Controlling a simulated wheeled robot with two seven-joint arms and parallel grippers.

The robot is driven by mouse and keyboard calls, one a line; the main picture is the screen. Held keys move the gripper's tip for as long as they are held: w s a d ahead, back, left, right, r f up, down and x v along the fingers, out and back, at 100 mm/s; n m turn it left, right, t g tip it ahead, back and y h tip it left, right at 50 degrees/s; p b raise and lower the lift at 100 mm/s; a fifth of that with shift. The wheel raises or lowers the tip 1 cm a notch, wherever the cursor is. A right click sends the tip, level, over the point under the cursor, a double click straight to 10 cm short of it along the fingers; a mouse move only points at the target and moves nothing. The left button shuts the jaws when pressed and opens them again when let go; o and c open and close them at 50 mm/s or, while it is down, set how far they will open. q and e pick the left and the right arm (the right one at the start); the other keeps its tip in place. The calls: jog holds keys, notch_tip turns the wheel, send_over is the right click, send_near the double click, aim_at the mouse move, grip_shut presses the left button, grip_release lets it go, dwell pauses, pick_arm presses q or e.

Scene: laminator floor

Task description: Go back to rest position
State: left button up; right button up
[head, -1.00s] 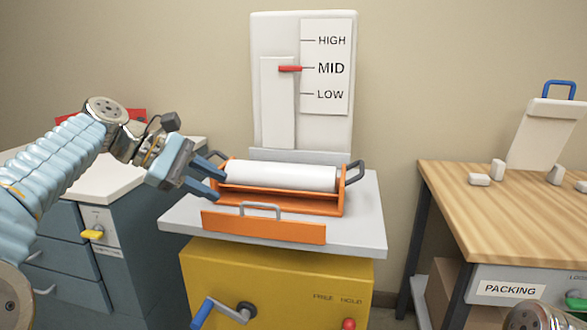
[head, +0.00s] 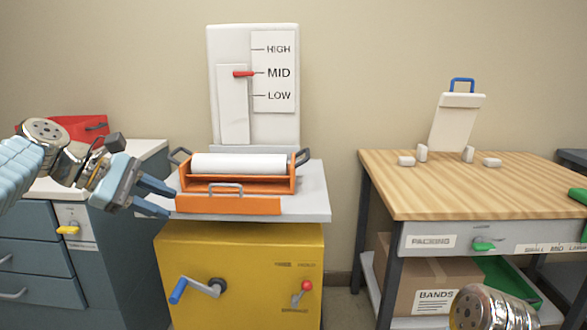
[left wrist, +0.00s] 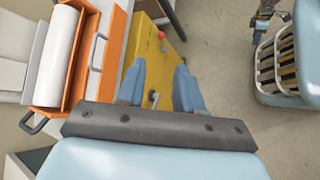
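My left gripper (head: 160,197) is open and empty, in front of and to the left of the laminator's orange cradle (head: 246,206). Its two blue fingers also show apart in the left wrist view (left wrist: 160,82), with the yellow cabinet and floor beyond them. The cradle holds a white roll (head: 238,164) and appears again in the left wrist view.
The yellow cabinet (head: 240,262) has a blue-handled crank and a red-knobbed lever. The red slider (head: 243,73) on the white panel points at MID. A wooden packing table (head: 470,190) stands right, dark drawers (head: 30,225) left. Floor shows between cabinet and table.

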pick_arm(q)
jog(key=w+d+f+m+g+y, duration=0.1)
jog(key=d+f, duration=0.1)
jog(key=f, duration=1)
jog(key=w+d+f+m+y, duration=0.1)
jog(key=w+d+f, duration=0.1)
jog(key=f, duration=1)
jog(key=w+d+f+m+g+y, duration=0.1)
jog(key=d+f+y, duration=0.1)
jog(key=f, duration=1.1)
jog(key=s+d+f+m+g+y, duration=0.1)
jog(key=s+d+f+m, duration=0.1)
jog(key=s+f, duration=0.55)
jog(key=s+d+f+m+g, duration=0.1)
jog(key=s+d+f+m, duration=0.2)
jog(key=f, duration=0.7)
jog(key=s+d+f+m, duration=0.1)
jog(key=s+f+m, duration=0.1)
jog(key=s, duration=0.5)
jog(key=s+d+f+m, duration=0.2)
jog(key=s+f+m, duration=0.1)
jog(key=s, duration=0.5)
jog(key=shift+s+d+f, duration=0.2)
jog(key=shift+d+f, duration=0.05)
jog(key=shift+f, duration=0.2)
